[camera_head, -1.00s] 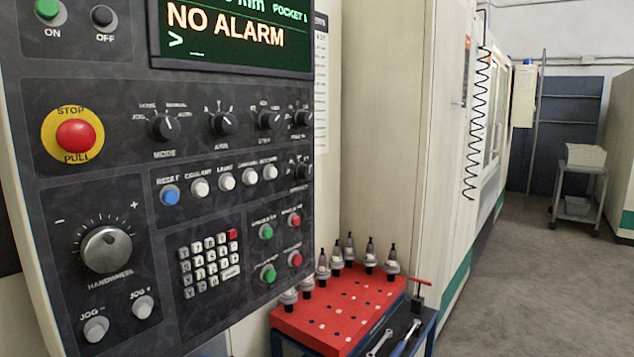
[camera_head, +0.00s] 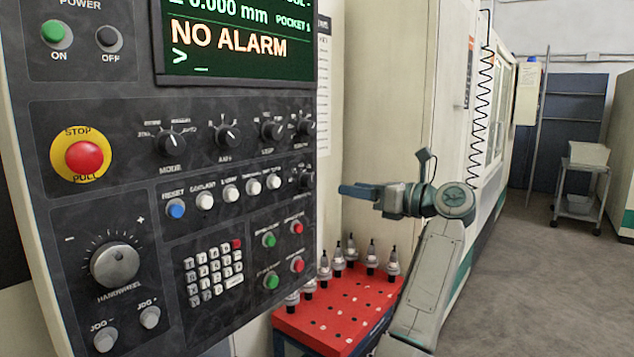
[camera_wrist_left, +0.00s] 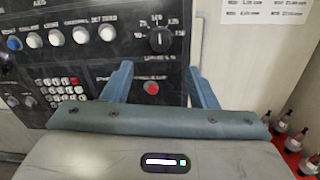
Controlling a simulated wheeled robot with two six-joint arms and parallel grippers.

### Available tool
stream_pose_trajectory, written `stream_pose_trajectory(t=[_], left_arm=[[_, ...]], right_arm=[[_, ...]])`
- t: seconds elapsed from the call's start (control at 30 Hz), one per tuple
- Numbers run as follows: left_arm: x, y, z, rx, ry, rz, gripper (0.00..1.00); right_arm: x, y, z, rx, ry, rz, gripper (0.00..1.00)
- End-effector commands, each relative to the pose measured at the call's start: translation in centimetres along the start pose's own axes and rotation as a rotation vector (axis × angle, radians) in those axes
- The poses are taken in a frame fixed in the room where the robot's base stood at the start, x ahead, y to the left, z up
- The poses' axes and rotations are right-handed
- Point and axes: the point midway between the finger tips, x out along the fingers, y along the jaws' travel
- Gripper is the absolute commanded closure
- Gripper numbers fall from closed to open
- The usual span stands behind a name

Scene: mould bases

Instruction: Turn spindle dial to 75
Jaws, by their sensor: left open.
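The spindle dial (camera_head: 305,179) is a black knob at the right edge of the control panel. In the left wrist view the dial (camera_wrist_left: 160,39) shows large, with a scale of about 50 to 150 around it; its pale mark seems to point up near 100. My left gripper (camera_head: 345,190) is to the right of the dial in the head view, its fingers towards the panel. In the left wrist view the gripper (camera_wrist_left: 159,68) is open and empty, its blue fingertips spread below the dial and apart from it. My right gripper is not in view.
A red button (camera_wrist_left: 151,88) shows between the fingers. A row of push buttons (camera_head: 230,190) lies left of the dial, and a red emergency stop (camera_head: 84,157) further left. A red rack (camera_head: 335,318) with several tool holders stands below my arm.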

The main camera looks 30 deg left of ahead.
Motion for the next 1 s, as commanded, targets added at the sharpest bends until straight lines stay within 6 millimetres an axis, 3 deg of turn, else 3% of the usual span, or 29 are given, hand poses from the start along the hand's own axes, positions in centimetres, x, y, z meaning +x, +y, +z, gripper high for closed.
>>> stream_pose_trajectory(t=[0.6, 1.0], left_arm=[[9.7, 0.1, 0.3, 0.0, 0.0, 0.003, 0.47], [10.6, 0.0, 0.0, -0.001, 0.001, 0.0, 0.47]], right_arm=[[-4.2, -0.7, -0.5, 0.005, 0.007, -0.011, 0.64], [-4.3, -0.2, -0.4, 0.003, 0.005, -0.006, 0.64]])
